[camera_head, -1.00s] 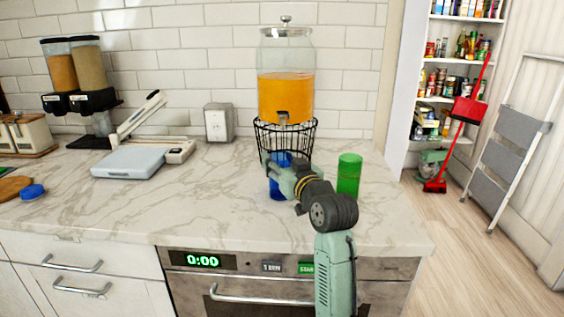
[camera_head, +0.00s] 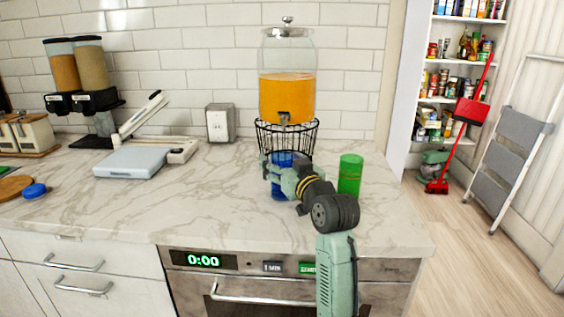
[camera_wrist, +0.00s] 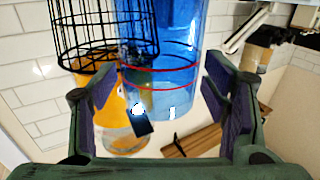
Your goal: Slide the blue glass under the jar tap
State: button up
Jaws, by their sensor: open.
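The blue glass (camera_head: 283,160) stands upright on the counter in front of the wire stand, partly hidden by my gripper. The glass jar (camera_head: 287,92) holds orange liquid, and its dark tap (camera_head: 284,117) is low on its front, above and behind the glass. My gripper (camera_head: 277,178) is at the glass. In the wrist view, my gripper (camera_wrist: 160,98) is open, with the blue glass (camera_wrist: 165,50) between its spread fingers and gaps on both sides. Thin red lines cross the glass there.
The black wire stand (camera_head: 304,140) bears the jar. A green glass (camera_head: 350,174) stands close to the right of my gripper. The counter (camera_head: 190,212) at front left is bare.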

jog(key=shift+s, duration=0.1)
jog(key=v, duration=1.2)
